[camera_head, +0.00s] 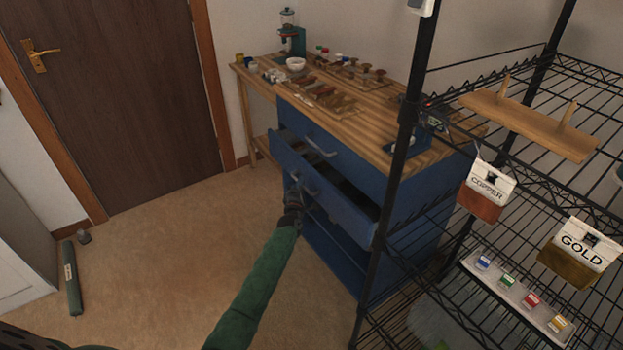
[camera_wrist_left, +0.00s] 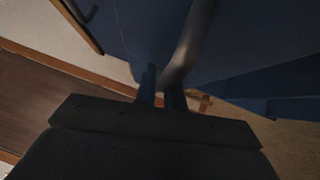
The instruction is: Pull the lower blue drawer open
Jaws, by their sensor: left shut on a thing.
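The blue cabinet (camera_head: 345,157) stands under a wooden worktop. Its upper drawer front has a metal handle (camera_head: 321,149). Below it, the lower blue drawer (camera_head: 345,209) stands partly out, with a dark gap showing its inside. My left gripper (camera_head: 293,203) is at the front of this drawer, at its handle. In the left wrist view the curved metal handle (camera_wrist_left: 190,45) passes between the fingers of my left gripper (camera_wrist_left: 160,90), which is shut on it. The fingertips are dim, and the arm hides part of the cabinet's lower front. My right gripper is not in view.
A black wire shelf rack (camera_head: 387,170) stands close on the right, with copper (camera_head: 484,190) and gold (camera_head: 580,252) bags. The worktop (camera_head: 400,150) holds several small items. Carpet floor (camera_head: 190,240) is free left of the arm; a green roll (camera_head: 72,278) lies there.

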